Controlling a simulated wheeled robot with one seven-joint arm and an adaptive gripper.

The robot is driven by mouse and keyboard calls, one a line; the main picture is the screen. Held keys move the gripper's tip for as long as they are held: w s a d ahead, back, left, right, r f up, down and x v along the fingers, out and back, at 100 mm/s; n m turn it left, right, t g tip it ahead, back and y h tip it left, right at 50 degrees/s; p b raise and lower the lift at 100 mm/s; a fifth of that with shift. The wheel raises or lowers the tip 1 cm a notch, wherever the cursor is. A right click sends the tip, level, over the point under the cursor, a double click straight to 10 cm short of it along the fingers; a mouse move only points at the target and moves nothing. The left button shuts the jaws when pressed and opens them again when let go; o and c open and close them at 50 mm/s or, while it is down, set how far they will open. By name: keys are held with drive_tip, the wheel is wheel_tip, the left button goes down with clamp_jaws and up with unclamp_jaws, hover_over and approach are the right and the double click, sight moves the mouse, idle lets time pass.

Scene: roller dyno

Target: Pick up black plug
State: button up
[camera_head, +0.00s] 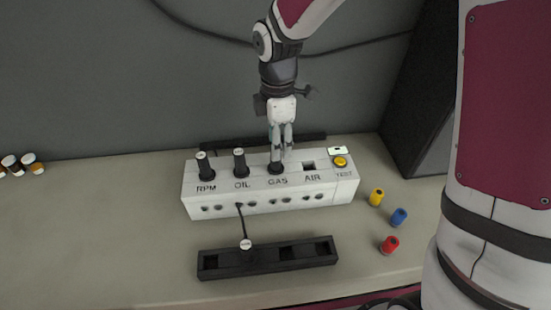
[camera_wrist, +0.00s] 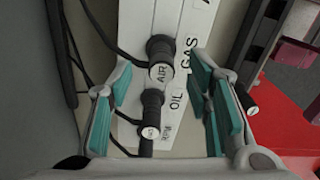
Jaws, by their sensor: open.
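A white box (camera_head: 270,201) labelled RPM, OIL, GAS and AIR stands on the bench. Black plugs stand upright at RPM (camera_head: 205,166) and OIL (camera_head: 240,163). My gripper (camera_head: 281,150) points down over a black plug at GAS (camera_head: 275,168), partly hidden by the fingers. In the wrist view, this plug (camera_wrist: 160,58) has a white cap reading AIR and lies between the spread teal pads (camera_wrist: 160,72); contact cannot be told. The OIL plug (camera_wrist: 151,118) shows behind it. The AIR socket (camera_head: 309,166) is empty. Another white-capped plug (camera_head: 246,244) is at the black rack (camera_head: 290,265).
A yellow button (camera_head: 340,162) is on the box's right end. Yellow (camera_head: 376,197), blue (camera_head: 398,217) and red (camera_head: 390,245) cylinders stand to the right. Small bottles (camera_head: 32,163) are far left. A grey wall is close behind the box.

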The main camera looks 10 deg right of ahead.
sight(276, 168)
drive_tip(key=shift+a+f+p, duration=0.15)
drive_tip(key=shift+f+p, duration=0.55)
drive_tip(key=shift+f, duration=2.05)
drive_tip(key=c, duration=1.1)
